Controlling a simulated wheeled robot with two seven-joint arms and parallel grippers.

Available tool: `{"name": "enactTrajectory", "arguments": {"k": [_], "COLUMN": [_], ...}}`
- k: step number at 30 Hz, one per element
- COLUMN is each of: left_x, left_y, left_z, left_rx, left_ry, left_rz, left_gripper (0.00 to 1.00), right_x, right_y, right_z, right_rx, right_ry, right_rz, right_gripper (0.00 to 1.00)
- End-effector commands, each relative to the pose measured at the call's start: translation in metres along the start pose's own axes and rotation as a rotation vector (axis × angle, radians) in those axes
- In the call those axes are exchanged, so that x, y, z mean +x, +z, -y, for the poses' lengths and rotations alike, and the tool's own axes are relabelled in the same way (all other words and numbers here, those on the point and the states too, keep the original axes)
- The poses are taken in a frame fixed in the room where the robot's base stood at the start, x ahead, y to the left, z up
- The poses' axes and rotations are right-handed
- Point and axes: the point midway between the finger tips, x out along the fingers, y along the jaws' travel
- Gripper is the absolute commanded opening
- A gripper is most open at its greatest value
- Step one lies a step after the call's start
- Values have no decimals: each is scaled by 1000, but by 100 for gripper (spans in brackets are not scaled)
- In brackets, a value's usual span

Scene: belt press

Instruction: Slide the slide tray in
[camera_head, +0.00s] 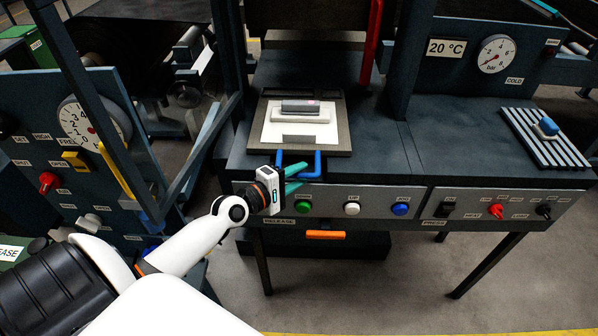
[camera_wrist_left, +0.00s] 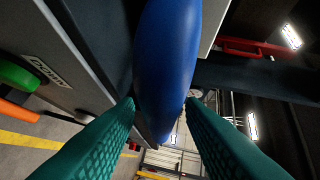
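The slide tray (camera_head: 341,137) is a flat dark-rimmed tray on the press table, under the upright frame. It carries a white plate (camera_head: 270,134) with a grey block (camera_head: 300,106) on top. Its blue handle (camera_head: 305,174) sticks out at the table's front edge. My left gripper (camera_head: 308,178) is at this handle, with its green fingers apart, one above and one below the front bar. In the left wrist view the blue handle (camera_wrist_left: 165,60) runs between the fingertips (camera_wrist_left: 161,103); firm contact is not clear. My right gripper is out of view.
Below the handle is a front panel with green (camera_head: 303,207), white (camera_head: 352,209) and blue (camera_head: 400,208) buttons. A red bar (camera_head: 371,40) stands behind the tray on the right. A dark frame post (camera_head: 100,85) and gauge panel stand left of my arm.

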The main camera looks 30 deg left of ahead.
Motion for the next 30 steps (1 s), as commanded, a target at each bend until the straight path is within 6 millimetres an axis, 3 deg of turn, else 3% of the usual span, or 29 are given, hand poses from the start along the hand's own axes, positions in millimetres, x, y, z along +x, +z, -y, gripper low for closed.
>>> {"name": "enactTrajectory", "arguments": {"k": [11,15,18,25,30], "left_x": [7,7,7,10,30], "left_y": [0,0,0,2,22], "left_z": [0,0,0,-1,3], "left_rx": [2,2,2,3,6], "left_ry": [1,0,1,0,-3], "left_rz": [0,0,0,0,0], "left_gripper": [34,12,0,0,0], "right_x": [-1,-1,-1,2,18], "right_y": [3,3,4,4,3], "right_z": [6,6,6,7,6], "right_rx": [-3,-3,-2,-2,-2], "right_ry": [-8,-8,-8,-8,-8], "right_rz": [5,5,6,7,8], "right_gripper": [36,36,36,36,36]}}
